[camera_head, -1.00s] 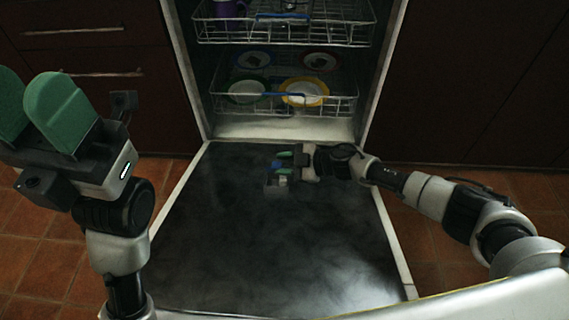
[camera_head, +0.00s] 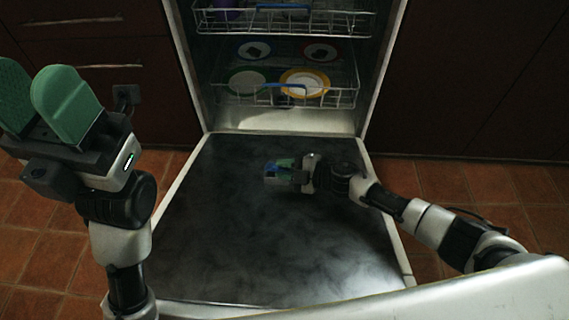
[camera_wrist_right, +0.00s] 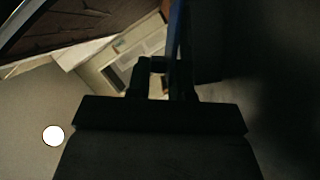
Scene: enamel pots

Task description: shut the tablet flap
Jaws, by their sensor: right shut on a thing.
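The open dishwasher door (camera_head: 190,255) lies folded down in front of me. The small grey tablet dispenser (camera_head: 271,181) sits on it, right of the left edge and towards the far half. Its blue tablet flap (camera_head: 285,162) shows at my right gripper (camera_head: 281,167), which is shut on it. In the right wrist view the blue strip (camera_wrist_right: 175,45) stands between the dark fingers; the flap's exact angle cannot be told. My left gripper (camera_head: 38,95) has green pads apart, is empty, and is raised at the left, away from the door.
The dishwasher's lower rack (camera_head: 340,95) holds several plates, including a yellow-rimmed one (camera_head: 304,82). The upper rack (camera_head: 340,20) is above it. Dark cabinets (camera_head: 480,80) flank the opening. The near part of the door is clear.

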